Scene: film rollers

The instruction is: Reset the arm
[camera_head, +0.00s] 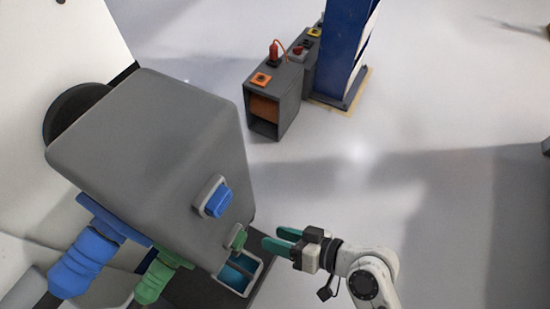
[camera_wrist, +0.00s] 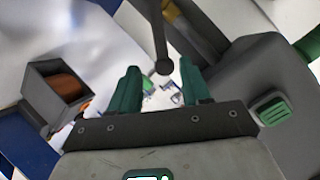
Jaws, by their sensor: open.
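My gripper (camera_head: 272,240) has two teal fingers, which are apart with nothing visible between them.
The housing carries a blue button (camera_head: 217,201), a recess with blue inside (camera_head: 236,274), and blue (camera_head: 85,262) and green (camera_head: 157,278) fittings. A grey box with an orange roll (camera_head: 275,95) stands beside a blue column (camera_head: 343,45). Floor on the right is clear.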

